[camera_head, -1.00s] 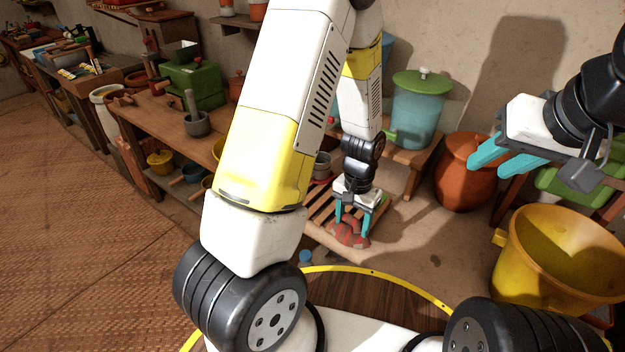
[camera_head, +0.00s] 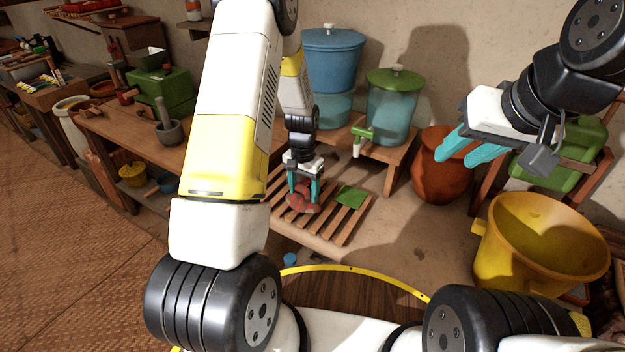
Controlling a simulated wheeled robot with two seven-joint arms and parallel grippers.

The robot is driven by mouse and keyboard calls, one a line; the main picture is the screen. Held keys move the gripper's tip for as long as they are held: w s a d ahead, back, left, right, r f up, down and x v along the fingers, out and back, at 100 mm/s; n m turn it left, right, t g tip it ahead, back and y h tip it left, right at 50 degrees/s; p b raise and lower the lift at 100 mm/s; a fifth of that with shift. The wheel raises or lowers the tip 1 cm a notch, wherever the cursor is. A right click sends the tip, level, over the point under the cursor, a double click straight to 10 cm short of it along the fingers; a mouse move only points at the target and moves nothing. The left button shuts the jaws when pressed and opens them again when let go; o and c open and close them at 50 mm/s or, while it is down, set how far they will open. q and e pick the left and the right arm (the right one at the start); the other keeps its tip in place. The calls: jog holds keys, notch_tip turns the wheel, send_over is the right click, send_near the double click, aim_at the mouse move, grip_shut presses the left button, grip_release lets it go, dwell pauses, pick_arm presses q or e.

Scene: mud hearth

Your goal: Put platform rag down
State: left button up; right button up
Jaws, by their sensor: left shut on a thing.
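My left gripper (camera_head: 303,192) points down over the slatted wooden platform (camera_head: 333,224). It is shut on a crumpled reddish rag (camera_head: 303,203), which hangs between its cyan fingers at the platform's slats. I cannot tell whether the rag touches the slats. My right gripper (camera_head: 464,150) is raised at the right, before the wall; its cyan fingers are apart and nothing shows between them.
A flat green piece (camera_head: 350,197) lies on the platform's right part. A blue container (camera_head: 332,70) and a green-lidded one (camera_head: 391,112) stand on a bench behind. A clay pot (camera_head: 444,172) and a yellow bucket (camera_head: 535,240) stand at the right.

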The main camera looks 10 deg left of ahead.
pick_arm(q)
jog(key=shift+w+a+f, duration=0.15)
jog(key=shift+f, duration=1.65)
jog(key=shift+f, duration=0.1)
jog(key=o, duration=1.3)
notch_tip(320, 180, up, 12)
jog(key=shift+f, duration=0.1)
notch_tip(320, 180, up, 10)
jog(key=n+t, duration=0.1)
send_over(303, 198)
jog(key=s, duration=0.2)
jog(key=s+r+t, duration=0.1)
jog(key=s+r, duration=0.4)
jog(key=s, duration=0.2)
jog(key=s+d+r+n+t+h, duration=0.1)
jog(key=s+r+t, duration=0.1)
jog(key=s+r, duration=0.3)
jog(key=s+d+r+n+t+h, duration=0.1)
jog(key=s+r+t, duration=0.1)
jog(key=s+r, duration=0.4)
jog(key=shift+s, duration=1.3)
